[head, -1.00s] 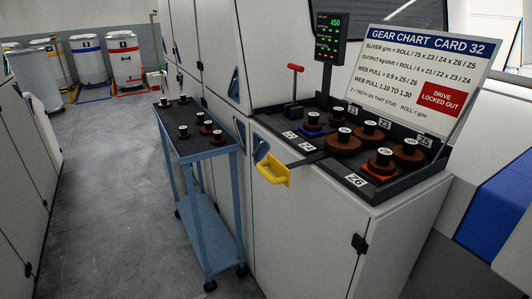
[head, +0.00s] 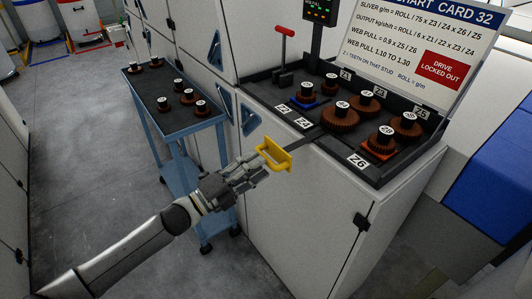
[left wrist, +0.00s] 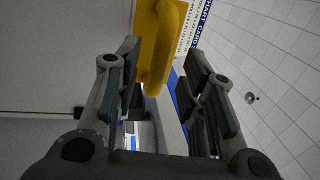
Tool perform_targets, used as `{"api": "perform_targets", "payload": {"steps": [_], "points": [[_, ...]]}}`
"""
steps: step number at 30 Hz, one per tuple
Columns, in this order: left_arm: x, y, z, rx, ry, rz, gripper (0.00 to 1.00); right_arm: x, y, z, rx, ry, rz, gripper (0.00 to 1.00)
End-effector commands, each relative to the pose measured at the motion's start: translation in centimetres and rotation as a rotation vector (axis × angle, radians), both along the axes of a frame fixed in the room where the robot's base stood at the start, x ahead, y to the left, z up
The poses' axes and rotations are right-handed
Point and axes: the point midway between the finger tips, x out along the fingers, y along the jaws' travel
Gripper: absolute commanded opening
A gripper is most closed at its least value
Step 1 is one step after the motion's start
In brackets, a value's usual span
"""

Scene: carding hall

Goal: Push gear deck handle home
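The yellow gear deck handle (head: 276,154) stands out from the front of the machine cabinet, on the end of a dark flat bar (head: 301,138) that runs back to the gear deck (head: 339,159). My left gripper (head: 260,170) is at the handle's near left side. In the left wrist view its two fingers (left wrist: 160,66) are spread, with the yellow handle (left wrist: 162,45) ahead and between the fingertips. I cannot tell whether they touch it. My right gripper is not in view.
A blue trolley (head: 174,117) with several gears stands left of the cabinet. Grey floor (head: 80,170) is clear at left.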

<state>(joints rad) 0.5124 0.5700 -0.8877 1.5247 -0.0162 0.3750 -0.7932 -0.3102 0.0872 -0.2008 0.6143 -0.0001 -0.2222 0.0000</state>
Motion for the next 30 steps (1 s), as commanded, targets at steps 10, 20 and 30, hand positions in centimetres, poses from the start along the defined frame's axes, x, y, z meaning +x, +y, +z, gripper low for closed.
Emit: {"api": "perform_targets", "payload": {"steps": [10, 20, 30], "points": [[2.2, -3.1, 0.7, 0.001, 0.001, 0.000, 0.37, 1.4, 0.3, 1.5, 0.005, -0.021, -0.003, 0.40], [2.3, -3.2, 0.6, 0.000, 0.001, 0.000, 0.33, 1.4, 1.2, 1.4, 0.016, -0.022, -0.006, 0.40], [2.3, -3.2, 0.6, 0.000, 0.001, 0.000, 0.00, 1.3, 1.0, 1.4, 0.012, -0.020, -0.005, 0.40]]}}
